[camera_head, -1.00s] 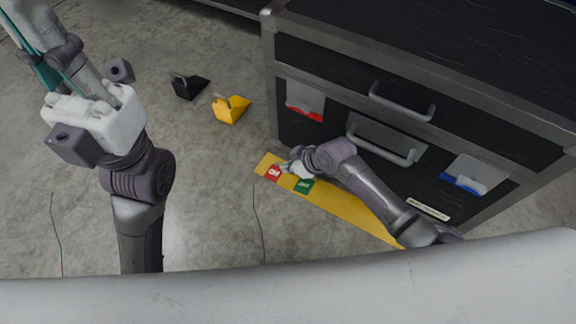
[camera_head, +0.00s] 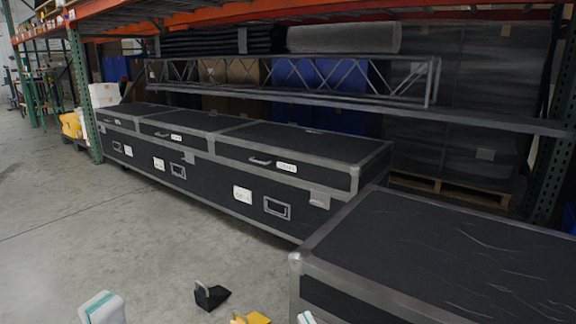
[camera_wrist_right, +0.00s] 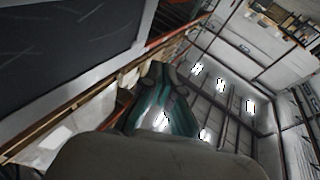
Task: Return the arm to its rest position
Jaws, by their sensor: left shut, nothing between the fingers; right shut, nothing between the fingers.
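The tip of my left gripper (camera_head: 102,308), white with a teal stripe, shows at the bottom left of the head view, above bare floor. A small white and teal tip of my right gripper (camera_head: 306,318) shows at the bottom edge, beside the near corner of the close black case (camera_head: 440,245). The rest of both arms is out of the head view. In the right wrist view the teal fingers of my right gripper (camera_wrist_right: 163,106) are together and empty, with ceiling lights and shelving beyond. Both grippers are shut and hold nothing.
A black wedge (camera_head: 210,296) and a yellow wedge (camera_head: 252,318) lie on the floor between the grippers. A row of long black cases (camera_head: 225,192) stands behind, under an orange-beamed rack (camera_head: 190,18). Open concrete floor (camera_head: 60,225) lies to the left.

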